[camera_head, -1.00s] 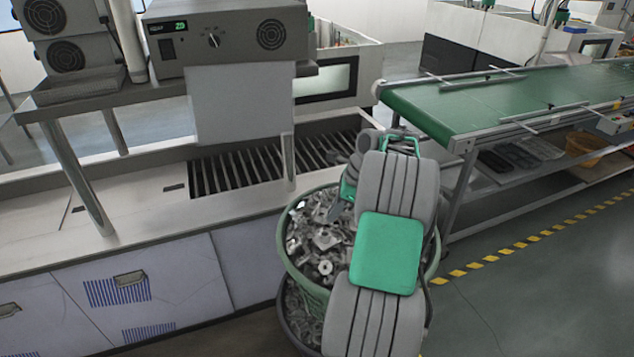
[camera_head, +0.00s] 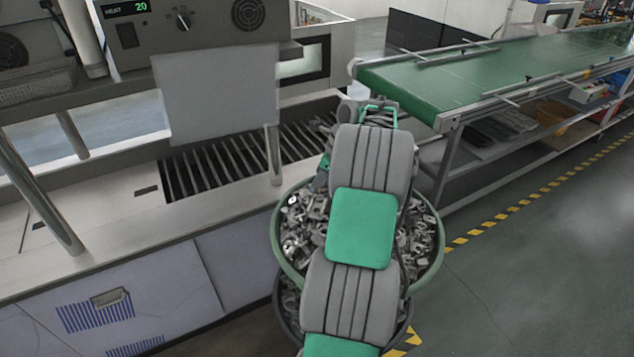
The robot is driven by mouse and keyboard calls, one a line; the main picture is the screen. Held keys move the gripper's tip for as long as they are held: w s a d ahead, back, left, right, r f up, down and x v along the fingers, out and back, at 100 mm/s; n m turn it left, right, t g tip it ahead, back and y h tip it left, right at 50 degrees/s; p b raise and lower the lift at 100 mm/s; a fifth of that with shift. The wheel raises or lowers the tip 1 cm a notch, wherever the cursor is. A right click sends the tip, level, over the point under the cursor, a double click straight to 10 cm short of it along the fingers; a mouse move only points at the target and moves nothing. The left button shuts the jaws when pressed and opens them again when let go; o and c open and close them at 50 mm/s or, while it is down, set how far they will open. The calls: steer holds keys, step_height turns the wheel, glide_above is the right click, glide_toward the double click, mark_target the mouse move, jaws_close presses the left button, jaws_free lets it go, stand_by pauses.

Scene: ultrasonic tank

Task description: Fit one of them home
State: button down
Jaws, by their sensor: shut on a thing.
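A green round basket (camera_head: 436,252) heaped with grey metal parts (camera_head: 296,226) stands in front of the bench, behind my arm. A dark round basket (camera_head: 287,318), also holding metal parts, shows below it. A long slotted opening with dark bars (camera_head: 215,168) lies in the bench top, left of the green basket. My grey and green arm covers the middle of both baskets. The end of my arm is behind its own links, so my gripper's fingers and anything between them are hidden.
A grey control box (camera_head: 190,25) with a lit display and a hanging grey panel (camera_head: 218,95) stand over the bench (camera_head: 110,245). A green conveyor (camera_head: 470,80) runs at the right. The floor at the lower right is clear beyond a yellow-black stripe (camera_head: 488,233).

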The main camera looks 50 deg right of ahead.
steer(key=shift+f+b, duration=2.7)
steer(key=shift+b, duration=0.85)
steer(key=shift+r+p, duration=0.15)
steer(key=shift+p, duration=0.65)
steer(key=shift+w+f, duration=0.1)
steer(key=shift+f, duration=0.7)
steer(key=c, duration=1.3)
jaws_free()
steer(key=p+v, duration=0.2)
steer(key=v, duration=0.6)
